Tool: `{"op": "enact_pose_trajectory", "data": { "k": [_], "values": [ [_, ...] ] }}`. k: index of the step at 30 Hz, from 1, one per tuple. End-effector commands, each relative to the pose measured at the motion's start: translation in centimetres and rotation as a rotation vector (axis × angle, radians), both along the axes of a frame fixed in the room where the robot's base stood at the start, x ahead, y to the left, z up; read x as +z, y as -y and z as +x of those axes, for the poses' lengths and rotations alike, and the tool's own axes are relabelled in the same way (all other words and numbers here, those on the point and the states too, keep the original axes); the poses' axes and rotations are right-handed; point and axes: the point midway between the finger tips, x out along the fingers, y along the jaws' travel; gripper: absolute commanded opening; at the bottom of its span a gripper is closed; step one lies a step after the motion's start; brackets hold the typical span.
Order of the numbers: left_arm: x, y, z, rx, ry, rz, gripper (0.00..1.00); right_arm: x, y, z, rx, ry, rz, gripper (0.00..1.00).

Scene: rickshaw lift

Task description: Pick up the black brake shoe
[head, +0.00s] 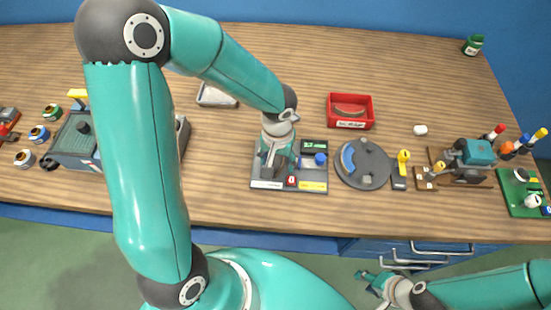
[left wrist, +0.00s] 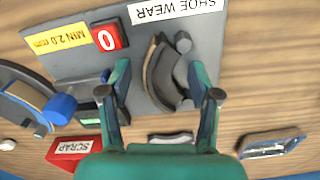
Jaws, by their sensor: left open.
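A dark curved brake shoe (left wrist: 164,78) with a brownish lining edge lies on the grey gauge plate (left wrist: 75,62), beside a round grey post, in the left wrist view. My left gripper (left wrist: 163,92) is open, its fingers on either side of the shoe's lower part; I cannot tell whether they touch it. In the head view my left gripper (head: 272,158) is over the gauge plate (head: 312,177) and hides most of the shoe.
A red scrap bin (head: 350,124) stands behind the gauge, with a brownish piece inside. A round grey plate (head: 375,168) with a blue curved piece is right of the gauge. A shallow tray (head: 214,97) lies back left. The back bench is mostly clear.

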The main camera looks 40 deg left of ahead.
Motion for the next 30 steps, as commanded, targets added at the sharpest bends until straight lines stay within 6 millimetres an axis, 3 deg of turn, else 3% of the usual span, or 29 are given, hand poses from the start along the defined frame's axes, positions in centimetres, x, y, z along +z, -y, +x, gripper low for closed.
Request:
{"op": "enact_pose_trajectory", "data": {
  "k": [1, 12, 23, 30],
  "values": [
    [0.0, 0.0, 0.0, 0.000, 0.001, 0.000, 0.59, 0.0, 0.0, 0.0, 0.000, 0.000, 0.000, 0.40],
    [0.1, 0.0, 0.1, -0.001, 0.001, 0.000, 0.00, 0.0, 0.0, 0.0, 0.000, 0.000, 0.000, 0.40],
    [0.3, 0.0, 0.1, -0.001, 0.002, 0.002, 0.00, 0.0, 0.0, 0.0, 0.000, 0.000, 0.000, 0.40],
    [2.0, 0.0, 0.2, -0.001, 0.006, 0.003, 0.00, 0.1, 0.0, 0.0, 0.000, 0.000, 0.000, 0.40]
  ]
}}
